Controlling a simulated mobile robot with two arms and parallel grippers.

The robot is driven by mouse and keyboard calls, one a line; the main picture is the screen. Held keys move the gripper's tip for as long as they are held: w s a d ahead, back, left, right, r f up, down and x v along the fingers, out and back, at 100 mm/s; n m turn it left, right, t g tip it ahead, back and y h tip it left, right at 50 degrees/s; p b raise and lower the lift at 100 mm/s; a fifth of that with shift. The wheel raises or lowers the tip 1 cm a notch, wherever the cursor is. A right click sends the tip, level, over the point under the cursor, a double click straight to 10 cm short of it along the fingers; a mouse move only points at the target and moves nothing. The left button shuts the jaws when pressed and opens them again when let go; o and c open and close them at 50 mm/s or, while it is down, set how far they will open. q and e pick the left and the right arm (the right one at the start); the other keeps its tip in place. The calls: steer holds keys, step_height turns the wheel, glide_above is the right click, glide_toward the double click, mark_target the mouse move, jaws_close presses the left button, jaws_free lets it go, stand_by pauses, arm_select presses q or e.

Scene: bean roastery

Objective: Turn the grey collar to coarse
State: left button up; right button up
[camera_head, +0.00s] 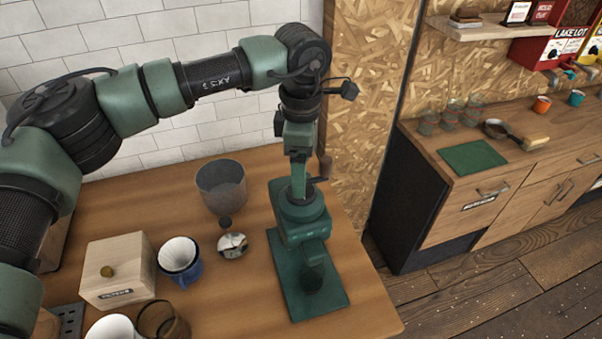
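My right gripper is not in view.
Left of the mat stand a smoky grey container (221,188), a small shiny round item (232,245), a blue cup with a white ribbed insert (180,258) and a wooden box (117,268). A brown glass (160,322) and a white cup (112,328) stand in front.

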arm_select(q)
step_height(320, 180, down, 3)
steer(key=shift+s+f+p, duration=0.15)
steer(key=shift+f+p, duration=0.05)
steer(key=shift+p, duration=0.55)
steer(key=shift+f, duration=0.35)
steer(key=shift+w+f, duration=0.2)
steer(key=shift+f, duration=0.05)
steer(key=c, duration=1.4)
steer(key=shift+f+b, duration=0.1)
steer(key=shift+b, duration=0.3)
steer(key=n+b, duration=0.8)
steer(key=b, duration=0.3)
steer(key=shift+f, duration=0.15)
steer(key=shift+r+n+b, duration=0.15)
steer(key=shift+n+b, duration=0.6)
steer(key=shift+n, duration=0.2)
steer(key=shift+r+n+b, duration=0.1)
steer(key=shift+n+b, duration=0.6)
steer(key=shift+n, duration=0.25)
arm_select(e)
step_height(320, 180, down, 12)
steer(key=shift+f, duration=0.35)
